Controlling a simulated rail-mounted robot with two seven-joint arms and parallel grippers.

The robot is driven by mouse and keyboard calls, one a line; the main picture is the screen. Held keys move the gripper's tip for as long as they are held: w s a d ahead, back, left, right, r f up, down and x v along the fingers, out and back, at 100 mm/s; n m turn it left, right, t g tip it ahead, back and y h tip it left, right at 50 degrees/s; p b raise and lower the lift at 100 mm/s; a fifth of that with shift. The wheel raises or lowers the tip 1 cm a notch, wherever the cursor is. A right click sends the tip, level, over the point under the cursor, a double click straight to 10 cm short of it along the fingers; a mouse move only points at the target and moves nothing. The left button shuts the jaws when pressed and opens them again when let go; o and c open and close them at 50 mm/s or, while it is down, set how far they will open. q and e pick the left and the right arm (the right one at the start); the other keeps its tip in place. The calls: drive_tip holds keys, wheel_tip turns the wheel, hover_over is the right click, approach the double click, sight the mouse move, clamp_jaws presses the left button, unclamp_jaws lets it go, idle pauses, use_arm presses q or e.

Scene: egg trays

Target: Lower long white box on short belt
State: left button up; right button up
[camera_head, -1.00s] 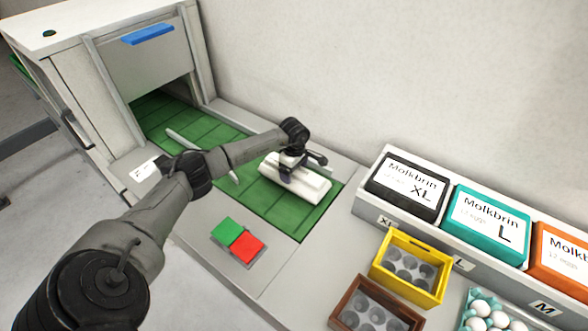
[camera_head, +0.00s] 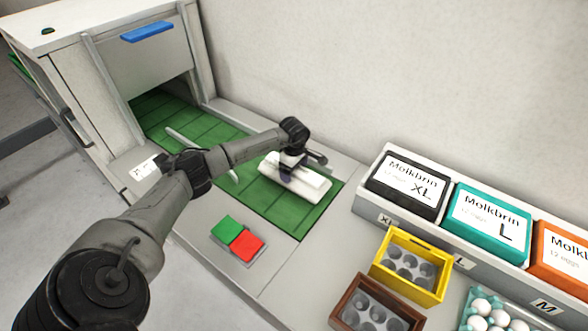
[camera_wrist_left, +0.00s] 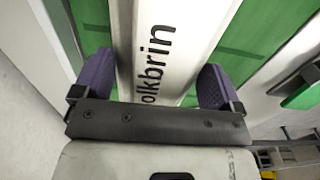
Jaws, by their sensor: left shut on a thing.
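The long white box (camera_head: 312,187) is at the right end of the short green belt (camera_head: 272,205) in the head view. In the left wrist view the box (camera_wrist_left: 180,30) shows black lettering along its top. My left gripper (camera_head: 292,167) is over the middle of the box. Its purple fingers (camera_wrist_left: 157,88) straddle the box and are shut on it. The box lies low, at or close to the belt surface; whether it touches is hard to tell. My right gripper is not in view.
A grey machine with a blue handle (camera_head: 147,32) stands at the belt's far left end. Green and red buttons (camera_head: 238,240) are on the front ledge. A yellow crate (camera_head: 408,265), a brown crate (camera_head: 375,304) and Molkbrin boxes (camera_head: 409,187) are at the right.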

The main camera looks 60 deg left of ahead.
use_arm(q)
drive_tip(key=shift+f, duration=0.1)
idle(0.3)
drive_tip(key=o, duration=1.1)
drive_tip(key=shift+w+a, duration=0.1)
drive_tip(key=shift+c, duration=0.2)
drive_tip(key=shift+f, duration=0.1)
wheel_tip(320, 180, up, 14)
drive_tip(key=shift+p, duration=0.3)
